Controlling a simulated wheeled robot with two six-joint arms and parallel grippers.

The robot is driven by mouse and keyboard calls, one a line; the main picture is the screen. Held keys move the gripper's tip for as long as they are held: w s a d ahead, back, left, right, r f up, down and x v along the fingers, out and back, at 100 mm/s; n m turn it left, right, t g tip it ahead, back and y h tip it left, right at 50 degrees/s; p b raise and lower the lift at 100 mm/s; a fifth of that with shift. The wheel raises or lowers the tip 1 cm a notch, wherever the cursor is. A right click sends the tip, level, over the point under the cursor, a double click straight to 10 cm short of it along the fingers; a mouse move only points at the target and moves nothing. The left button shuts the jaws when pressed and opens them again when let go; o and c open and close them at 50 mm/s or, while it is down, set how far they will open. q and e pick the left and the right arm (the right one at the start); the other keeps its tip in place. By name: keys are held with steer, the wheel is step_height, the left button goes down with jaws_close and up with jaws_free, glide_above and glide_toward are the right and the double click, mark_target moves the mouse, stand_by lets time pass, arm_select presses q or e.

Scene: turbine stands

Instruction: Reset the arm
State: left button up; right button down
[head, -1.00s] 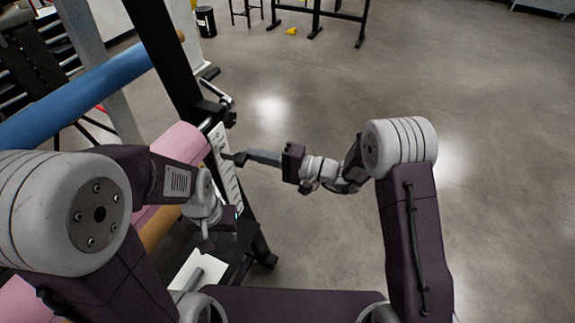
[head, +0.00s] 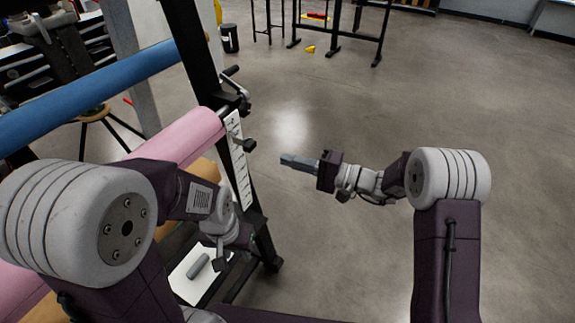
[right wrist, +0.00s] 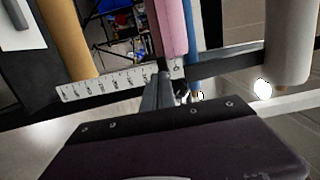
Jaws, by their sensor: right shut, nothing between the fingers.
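My right gripper (head: 284,159) reaches in from the right in the head view. Its grey fingers are together and empty, pointing left toward the rack's white marked strip (head: 237,165). A clear gap separates the fingertips from a black knob (head: 248,145) beside that strip. In the right wrist view the closed fingers (right wrist: 158,88) overlap the marked strip (right wrist: 100,85) in the picture. My left gripper (head: 221,252) hangs low by the rack, above a white sheet with a grey cylinder (head: 199,266). Its fingers are too small and partly hidden to judge.
The black rack (head: 190,60) carries a blue roll (head: 90,95), a pink roll (head: 180,138) and a tan roll (head: 205,172) on the left. A black bin (head: 229,38) and dark stands (head: 335,30) are at the back. The floor to the right is clear.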

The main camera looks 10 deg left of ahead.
steer(key=shift+s+r, duration=0.15)
steer(key=shift+s, duration=0.05)
